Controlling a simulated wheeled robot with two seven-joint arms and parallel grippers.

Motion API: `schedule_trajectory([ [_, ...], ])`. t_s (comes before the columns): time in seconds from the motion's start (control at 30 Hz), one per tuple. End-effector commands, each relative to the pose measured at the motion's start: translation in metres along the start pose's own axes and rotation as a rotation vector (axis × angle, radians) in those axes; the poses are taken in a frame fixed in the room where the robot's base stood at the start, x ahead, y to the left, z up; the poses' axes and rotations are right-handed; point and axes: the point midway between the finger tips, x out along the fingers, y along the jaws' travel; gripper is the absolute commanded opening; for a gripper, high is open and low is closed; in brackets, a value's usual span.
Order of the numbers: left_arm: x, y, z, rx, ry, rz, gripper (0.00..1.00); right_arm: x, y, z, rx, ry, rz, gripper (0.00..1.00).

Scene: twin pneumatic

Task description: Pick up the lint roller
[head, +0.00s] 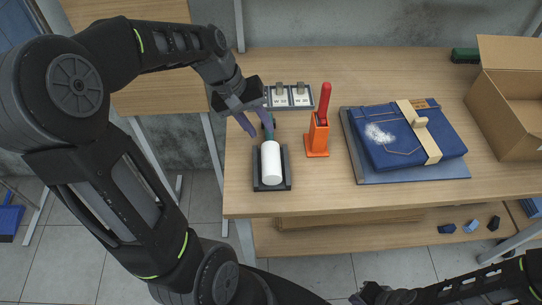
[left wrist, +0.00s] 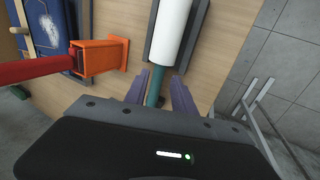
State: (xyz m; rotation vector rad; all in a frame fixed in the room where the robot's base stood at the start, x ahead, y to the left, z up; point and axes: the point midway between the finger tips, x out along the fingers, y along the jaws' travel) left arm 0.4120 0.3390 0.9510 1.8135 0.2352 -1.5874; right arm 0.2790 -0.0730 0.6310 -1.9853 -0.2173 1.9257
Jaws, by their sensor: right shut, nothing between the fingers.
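The lint roller has a white cylinder (head: 271,162) and a teal handle. It lies in a dark tray (head: 257,180) near the table's left front corner. In the left wrist view the white cylinder (left wrist: 172,35) points away from me and the teal handle (left wrist: 156,88) comes toward me. My left gripper (head: 257,126) is open over the handle end. In the left wrist view its purple fingers (left wrist: 160,82) stand on either side of the handle, with no clear grip on it. My right gripper (head: 368,296) is low at the bottom edge, shut and empty.
An orange holder (head: 317,137) with a red handle stands right of the tray. A metal plate with switches (head: 300,97) lies behind it. Folded blue cloth (head: 385,145) on a board and a cardboard box (head: 510,110) are further right. The table's left edge is close.

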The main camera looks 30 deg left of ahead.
Motion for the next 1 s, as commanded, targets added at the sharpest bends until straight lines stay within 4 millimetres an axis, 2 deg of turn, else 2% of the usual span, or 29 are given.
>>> schedule_trajectory([
  [0.23,0.005,0.0,0.0,0.0,-0.001,-0.001,0.31,-0.002,-0.001,0.0,0.0,0.0,0.0,0.0],
  [0.5,0.043,0.001,0.002,-0.001,-0.003,-0.001,0.31,-0.007,-0.002,0.001,0.001,-0.002,0.002,0.0],
  [0.6,0.051,0.0,0.002,0.0,-0.001,-0.001,0.31,-0.007,-0.002,0.001,0.001,-0.002,0.002,0.0],
  [1.0,0.052,0.001,0.002,0.001,0.001,0.0,0.31,-0.007,-0.002,0.001,0.002,-0.002,0.002,0.0],
])
